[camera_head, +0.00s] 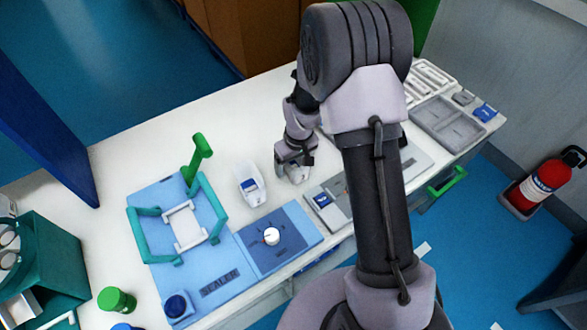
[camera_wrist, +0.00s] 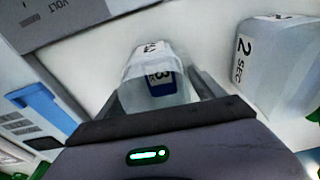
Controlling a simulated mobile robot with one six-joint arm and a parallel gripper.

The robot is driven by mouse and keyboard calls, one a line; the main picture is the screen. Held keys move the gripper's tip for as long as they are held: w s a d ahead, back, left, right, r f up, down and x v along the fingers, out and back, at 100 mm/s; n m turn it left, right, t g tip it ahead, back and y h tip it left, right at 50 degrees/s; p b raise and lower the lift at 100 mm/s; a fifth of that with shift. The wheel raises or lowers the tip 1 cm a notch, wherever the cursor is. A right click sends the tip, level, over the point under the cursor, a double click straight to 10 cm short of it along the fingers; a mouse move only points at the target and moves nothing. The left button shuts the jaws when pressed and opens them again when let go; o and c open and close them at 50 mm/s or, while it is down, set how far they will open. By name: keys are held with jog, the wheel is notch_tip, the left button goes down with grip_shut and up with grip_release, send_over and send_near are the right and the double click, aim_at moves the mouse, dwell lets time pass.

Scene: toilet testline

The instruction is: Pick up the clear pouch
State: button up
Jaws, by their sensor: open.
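A clear pouch (camera_wrist: 150,98) with a blue-and-white label marked 3 stands between the fingers of my gripper (camera_wrist: 148,85) in the wrist view. The fingers are open on both sides of it; I cannot tell if either touches it. In the head view my gripper (camera_head: 294,160) is low over the white bench, with a pale, partly hidden item (camera_head: 297,173) under it. A second clear container (camera_head: 250,184) with a blue-and-white piece in it stands to the left of the gripper. In the wrist view a translucent item marked 2 SEC (camera_wrist: 262,60) is at the right.
The blue sealer (camera_head: 178,230) with a green handle (camera_head: 199,152) is at left, with a knob panel (camera_head: 280,240) beside it. A grey panel marked VOLT (camera_wrist: 70,14) lies near the gripper. A grey tray (camera_head: 447,124) is at far right. Bench (camera_head: 240,120) behind is clear.

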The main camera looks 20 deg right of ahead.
jog(key=shift+r, duration=0.15)
jog(key=shift+c, duration=1.3)
jog(key=c, duration=1.2)
